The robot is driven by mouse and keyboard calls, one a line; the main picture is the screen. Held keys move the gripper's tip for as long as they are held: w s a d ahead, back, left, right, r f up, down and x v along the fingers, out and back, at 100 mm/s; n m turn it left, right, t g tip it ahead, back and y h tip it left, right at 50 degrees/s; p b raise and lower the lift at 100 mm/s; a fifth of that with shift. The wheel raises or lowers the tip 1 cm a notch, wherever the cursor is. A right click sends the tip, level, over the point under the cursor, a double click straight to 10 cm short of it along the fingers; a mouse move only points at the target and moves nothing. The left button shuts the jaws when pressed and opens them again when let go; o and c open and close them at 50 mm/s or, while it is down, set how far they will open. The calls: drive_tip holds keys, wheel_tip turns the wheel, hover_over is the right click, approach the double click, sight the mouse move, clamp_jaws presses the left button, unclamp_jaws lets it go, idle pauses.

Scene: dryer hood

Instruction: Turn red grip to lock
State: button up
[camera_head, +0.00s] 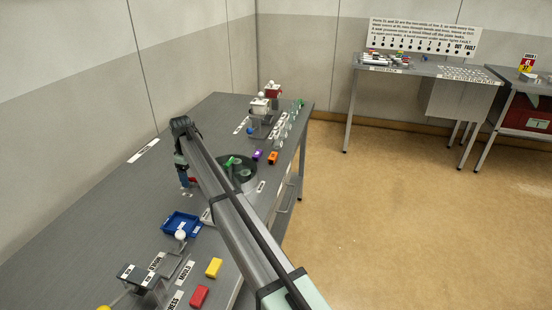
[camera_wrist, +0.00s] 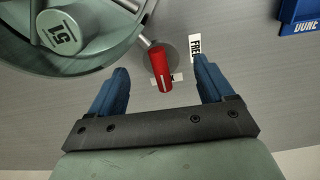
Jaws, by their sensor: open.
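The red grip (camera_wrist: 161,72) is a short red bar with a pale line on it, on the end of a metal rod over a round grey base (camera_wrist: 172,54). In the wrist view it lies between the fingers of my gripper (camera_wrist: 160,66), with a gap on both sides. My gripper is open, and its two blue fingers touch nothing that I can see. In the head view my gripper (camera_head: 187,180) is low over the bench, and a small bit of the red grip (camera_head: 193,180) shows beside it. A label reading FREE (camera_wrist: 195,46) lies by the right finger; another label under the grip is mostly hidden.
A round greenish vessel (camera_wrist: 120,57) holding a numbered cylinder (camera_wrist: 62,34) stands close to the left finger. A blue DONE tray (camera_wrist: 298,14) is at upper right. Bench space left of my gripper is clear.

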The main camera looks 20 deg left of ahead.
wheel_tip(320, 180, up, 14)
drive_tip(key=w+d+f+h, duration=0.1)
drive_tip(key=w+d, duration=0.2)
drive_tip(key=d, duration=0.2)
drive_tip(key=w+d+f+m+t, duration=0.1)
drive_tip(key=w+d+f, duration=0.1)
drive_tip(key=d, duration=0.3)
drive_tip(key=w+d+f+h, duration=0.1)
drive_tip(key=w+d, duration=0.3)
drive_tip(key=d, duration=0.2)
drive_tip(key=shift+w+d+f+t+h, duration=0.1)
drive_tip(key=shift+w+f+t+h, duration=0.1)
drive_tip(key=shift+w+t+h, duration=0.15)
drive_tip(key=w+d+f+m, duration=0.1)
drive_tip(key=w+d+f, duration=0.1)
drive_tip(key=d, duration=0.4)
drive_tip(key=w+d+f+m+h, duration=0.1)
drive_tip(key=w+d+f, duration=0.1)
drive_tip(key=d, duration=0.5)
drive_tip(key=shift+f, duration=0.75)
